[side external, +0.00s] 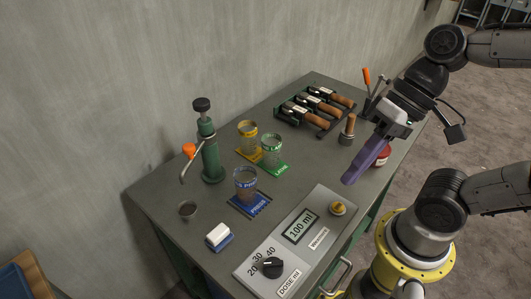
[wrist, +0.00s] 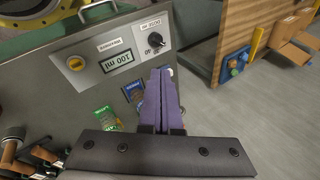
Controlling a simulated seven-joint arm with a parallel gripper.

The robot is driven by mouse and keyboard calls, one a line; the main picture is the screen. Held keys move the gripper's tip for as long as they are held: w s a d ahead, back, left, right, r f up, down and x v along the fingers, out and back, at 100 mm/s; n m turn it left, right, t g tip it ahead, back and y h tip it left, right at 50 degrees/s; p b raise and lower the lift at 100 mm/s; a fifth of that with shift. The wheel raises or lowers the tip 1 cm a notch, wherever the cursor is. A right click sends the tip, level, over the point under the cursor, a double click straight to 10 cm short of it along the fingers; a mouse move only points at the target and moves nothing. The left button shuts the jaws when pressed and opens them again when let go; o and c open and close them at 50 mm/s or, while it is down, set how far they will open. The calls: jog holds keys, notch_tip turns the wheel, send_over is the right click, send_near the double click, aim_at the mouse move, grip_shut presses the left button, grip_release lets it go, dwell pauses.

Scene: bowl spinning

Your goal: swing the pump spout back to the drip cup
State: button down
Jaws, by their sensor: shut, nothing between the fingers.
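The green pump (side external: 210,160) with a black top knob stands at the left of the bench. Its thin metal spout (side external: 184,172), with an orange knob (side external: 188,150) on it, points left and down. The small metal drip cup (side external: 187,209) sits at the left front of the bench; the spout's tip appears above it, but I cannot tell whether it is exactly over it. My gripper (side external: 349,181) is shut and empty, its purple fingers over the bench's right side, far from the pump. The fingers (wrist: 160,72) also show in the wrist view, where they hide part of the bench.
Glass beakers stand on yellow, green (side external: 271,161) and blue (side external: 247,192) pads between pump and gripper. A dose panel (side external: 300,245) is at the front. A rack of wooden-handled tools (side external: 317,108) and a red-lidded jar (side external: 383,156) are behind. A blue-white block (side external: 219,236) lies near the cup.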

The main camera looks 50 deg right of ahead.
aim_at(191, 148)
jog(key=w+d+n+t+h, duration=0.25)
jog(key=d+h, duration=0.35)
jog(key=d, duration=0.4)
jog(key=w+a+r+m+t+y, duration=0.2)
jog(key=w+a+r+m, duration=0.15)
jog(key=w, duration=0.25)
jog(key=w+a+r+m+t+y, duration=0.1)
jog(key=w+a+r+m+y, duration=0.2)
jog(key=w, duration=0.4)
jog(key=shift+w+a+f+m+g, duration=0.15)
jog(key=shift+w+a+f+m, duration=0.45)
jog(key=shift+w+a+f, duration=1.5)
jog(key=shift+w+a+f+m+g, duration=0.15)
jog(key=shift+w+a+f+m, duration=0.8)
jog(key=shift+w+f, duration=2)
jog(key=shift+w+a+f+m+g, duration=0.15)
jog(key=shift+w+a+f+m, duration=0.1)
jog(key=shift+w+a+f, duration=2.2)
jog(key=shift+w+d+r, duration=0.4)
jog(key=shift+w+d, duration=0.05)
jog(key=shift+w, duration=0.05)
jog(key=shift+w+a, duration=0.6)
jog(key=shift+w, duration=0.05)
